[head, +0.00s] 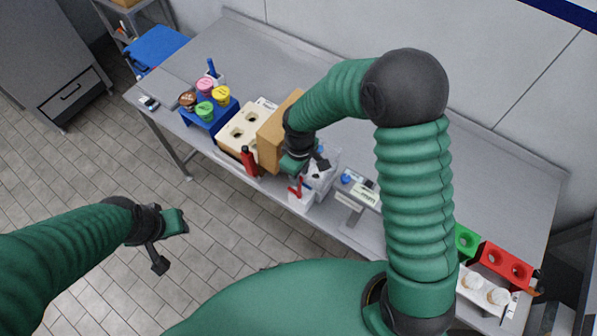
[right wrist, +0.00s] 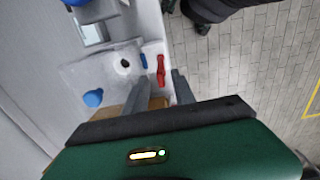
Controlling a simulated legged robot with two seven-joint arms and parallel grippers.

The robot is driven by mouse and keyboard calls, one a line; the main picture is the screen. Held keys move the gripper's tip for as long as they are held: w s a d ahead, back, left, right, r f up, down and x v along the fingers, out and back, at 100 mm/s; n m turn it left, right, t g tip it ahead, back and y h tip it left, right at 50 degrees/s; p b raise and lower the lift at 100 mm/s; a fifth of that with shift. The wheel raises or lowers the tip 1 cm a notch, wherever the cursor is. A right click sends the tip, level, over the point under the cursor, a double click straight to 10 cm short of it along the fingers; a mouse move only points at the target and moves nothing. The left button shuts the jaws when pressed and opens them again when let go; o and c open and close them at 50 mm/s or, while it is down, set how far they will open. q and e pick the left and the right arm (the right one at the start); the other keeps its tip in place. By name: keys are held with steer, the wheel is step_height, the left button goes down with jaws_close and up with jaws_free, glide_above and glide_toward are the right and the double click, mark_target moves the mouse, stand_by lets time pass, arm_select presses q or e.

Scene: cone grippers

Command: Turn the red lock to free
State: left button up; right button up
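The red lock (head: 296,187) is a small red handle on the front of a white dispenser box (head: 300,203) near the table's front edge. In the right wrist view the red lock (right wrist: 160,70) lies just beyond my fingertips, beside a small blue part (right wrist: 143,61). My right gripper (head: 310,166) is over the box, close above the lock. My left gripper (head: 172,243) is open and empty over the floor, away from the table.
A brown box (head: 277,122), a cream holder with holes (head: 244,128) and a red bottle (head: 249,161) stand left of the lock. A blue rack (head: 212,118) holds several coloured tubs. Green (head: 466,240) and red (head: 507,265) holders stand at right. The table's back is clear.

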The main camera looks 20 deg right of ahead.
steer(key=shift+w+r, duration=0.1)
steer(key=shift+r, duration=0.2)
step_height(320, 180, up, 16)
steer(key=b, duration=0.3)
